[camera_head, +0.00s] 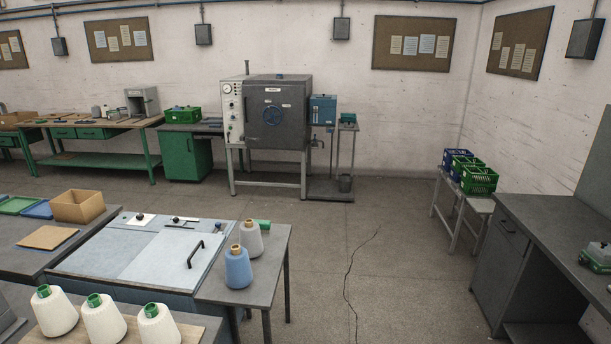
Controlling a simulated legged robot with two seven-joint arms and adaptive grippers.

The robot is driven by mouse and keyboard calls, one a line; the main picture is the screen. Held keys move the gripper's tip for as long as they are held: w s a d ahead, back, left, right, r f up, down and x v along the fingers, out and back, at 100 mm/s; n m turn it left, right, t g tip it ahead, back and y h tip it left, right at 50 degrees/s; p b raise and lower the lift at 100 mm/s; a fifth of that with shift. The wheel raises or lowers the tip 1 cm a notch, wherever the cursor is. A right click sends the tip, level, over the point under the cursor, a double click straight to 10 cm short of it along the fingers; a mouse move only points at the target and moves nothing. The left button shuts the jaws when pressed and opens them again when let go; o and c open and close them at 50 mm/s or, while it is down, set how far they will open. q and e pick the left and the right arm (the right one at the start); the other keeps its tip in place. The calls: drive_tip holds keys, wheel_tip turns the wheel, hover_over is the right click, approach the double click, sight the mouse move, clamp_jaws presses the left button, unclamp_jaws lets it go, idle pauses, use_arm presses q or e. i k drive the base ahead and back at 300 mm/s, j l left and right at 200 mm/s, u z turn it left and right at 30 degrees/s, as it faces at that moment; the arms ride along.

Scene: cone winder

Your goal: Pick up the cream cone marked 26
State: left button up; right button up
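Three cream cones with green tube tips stand upright in a row at the lower left: a left one (57,315), a middle one (103,324) and a right one (158,328). Their lower parts are cut off or close to the picture's bottom edge. No number 26 can be read on any of them. Neither of my grippers is in view.
A blue cone (238,269) and a grey-white cone (251,241) stand on a grey side table (275,255), beside a pale blue-topped cabinet with a black handle (195,254). A cardboard box (78,206) stands farther left. The floor (400,270) right of centre is clear.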

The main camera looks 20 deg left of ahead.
sight(104, 322)
drive_tip(key=i+u, duration=0.2)
drive_tip(key=u, duration=0.3)
drive_tip(key=i+l+u, duration=0.15)
drive_tip(key=u, duration=0.3)
drive_tip(key=i+l+u, duration=0.15)
drive_tip(key=u, duration=0.35)
drive_tip(key=i+l+u, duration=0.1)
drive_tip(key=u, duration=0.4)
drive_tip(key=l+u, duration=0.45)
drive_tip(key=i+j, duration=0.05)
